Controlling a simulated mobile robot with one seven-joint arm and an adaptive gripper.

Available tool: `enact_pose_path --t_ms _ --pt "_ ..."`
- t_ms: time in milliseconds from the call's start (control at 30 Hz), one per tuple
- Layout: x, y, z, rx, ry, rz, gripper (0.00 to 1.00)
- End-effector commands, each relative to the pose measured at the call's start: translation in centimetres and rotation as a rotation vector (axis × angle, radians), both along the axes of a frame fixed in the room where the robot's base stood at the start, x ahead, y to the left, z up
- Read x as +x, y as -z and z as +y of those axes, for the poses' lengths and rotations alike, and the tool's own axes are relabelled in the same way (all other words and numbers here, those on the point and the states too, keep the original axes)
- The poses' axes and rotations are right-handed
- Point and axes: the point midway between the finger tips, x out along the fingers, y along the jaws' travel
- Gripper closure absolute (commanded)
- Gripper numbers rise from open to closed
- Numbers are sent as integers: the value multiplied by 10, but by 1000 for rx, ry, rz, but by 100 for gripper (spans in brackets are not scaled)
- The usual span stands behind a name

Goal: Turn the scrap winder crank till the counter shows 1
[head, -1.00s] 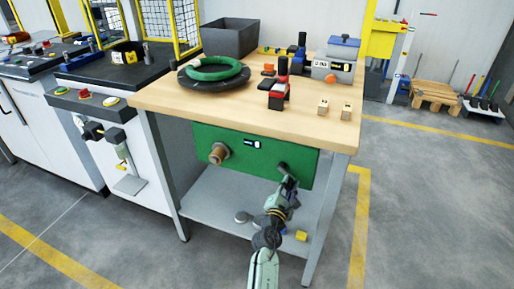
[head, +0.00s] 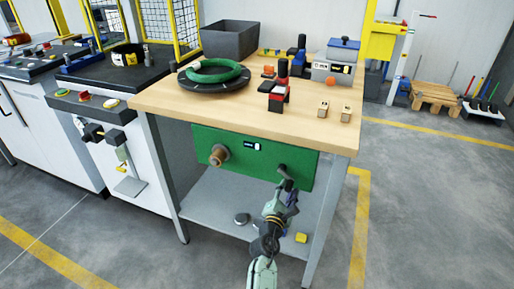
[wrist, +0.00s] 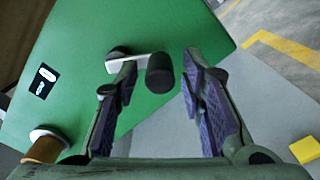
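The scrap winder is a green panel (head: 236,165) under the front edge of the wooden bench. Its crank (head: 282,168) is on the panel's right side; in the wrist view a pale arm runs from a black hub (wrist: 118,52) to a black handle (wrist: 160,73). The small counter (head: 252,146) also shows in the wrist view (wrist: 42,80); its digit is too small to read. A copper-brown spool (head: 218,155) sticks out at the left. My gripper (wrist: 160,88) is open, with the handle between its fingers and visible gaps on both sides.
The wooden bench top (head: 190,107) holds a green coil on a black turntable (head: 214,86) and several blocks. A grey lower shelf (head: 208,205) carries a dark disc and a yellow block (head: 301,238). Floor is open right of the bench.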

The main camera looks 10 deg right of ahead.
Motion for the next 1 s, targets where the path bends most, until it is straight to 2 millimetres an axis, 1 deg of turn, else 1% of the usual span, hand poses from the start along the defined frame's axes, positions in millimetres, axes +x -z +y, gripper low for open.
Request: enact_pose_path --t_ms 100,633,767,1000 --pt "-11 -1 8 0 -1 0 63" --pt "-54 1 37 0 -1 1 63" --pt "-59 -1 40 0 -1 -1 63" --pt "-60 -1 40 0 -1 -1 63"
